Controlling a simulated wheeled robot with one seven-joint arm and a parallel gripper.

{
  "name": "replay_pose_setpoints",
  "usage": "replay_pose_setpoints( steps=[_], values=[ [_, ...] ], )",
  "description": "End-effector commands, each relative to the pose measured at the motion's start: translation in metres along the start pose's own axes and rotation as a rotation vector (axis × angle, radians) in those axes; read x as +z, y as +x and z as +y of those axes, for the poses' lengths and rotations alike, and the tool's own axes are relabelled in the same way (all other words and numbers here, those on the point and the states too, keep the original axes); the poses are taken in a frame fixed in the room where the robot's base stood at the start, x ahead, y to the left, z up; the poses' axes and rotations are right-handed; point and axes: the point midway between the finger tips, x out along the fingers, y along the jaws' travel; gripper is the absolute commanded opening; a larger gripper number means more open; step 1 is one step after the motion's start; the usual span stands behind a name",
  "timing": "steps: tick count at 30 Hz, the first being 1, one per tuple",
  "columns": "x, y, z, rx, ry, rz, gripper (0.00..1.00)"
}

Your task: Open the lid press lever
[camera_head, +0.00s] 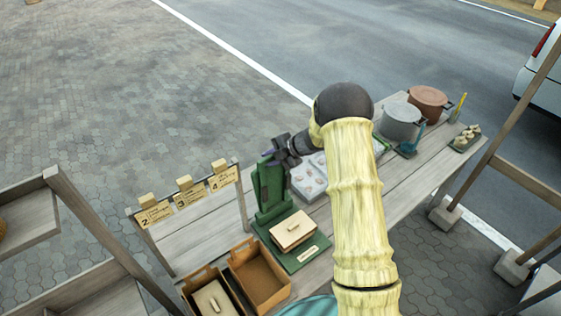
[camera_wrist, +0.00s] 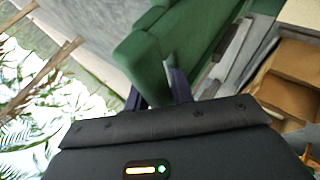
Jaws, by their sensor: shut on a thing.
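The green lid press (camera_head: 272,193) stands upright on the table at the back of its green base. It fills the upper middle of the wrist view as a large green body (camera_wrist: 190,40). My gripper (camera_head: 272,156) is at the top of the press. In the wrist view its two dark fingers (camera_wrist: 158,92) straddle a narrow green part at the press, which appears to be the lever, and are shut on it. The lever is mostly hidden by the fingers and the press body. A small lidded cream box (camera_head: 293,230) sits on the press base in front of the upright.
Two open brown bins (camera_head: 258,290) stand at the table's front left, one holding a cream lid (camera_head: 212,298). A number-card rack (camera_head: 187,195) is left of the press. A pale tray (camera_head: 308,182) lies to the right. Two pots (camera_head: 400,122) stand farther right.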

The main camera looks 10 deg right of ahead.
Motion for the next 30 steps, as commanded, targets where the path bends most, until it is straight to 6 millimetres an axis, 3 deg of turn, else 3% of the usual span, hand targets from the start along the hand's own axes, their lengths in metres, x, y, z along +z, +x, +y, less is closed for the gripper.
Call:
replay_pose_setpoints(
  steps=[19,20,21,30],
  values=[
    [0.0051,0.0072,-0.0003,-0.005,0.009,-0.002,0.00],
    [0.0056,0.0069,-0.0007,-0.005,0.010,-0.002,0.28],
    [0.0060,0.0065,-0.0009,-0.004,0.011,-0.003,0.36],
    [0.0056,0.0054,0.0018,-0.001,0.008,-0.004,0.36]
  ],
)
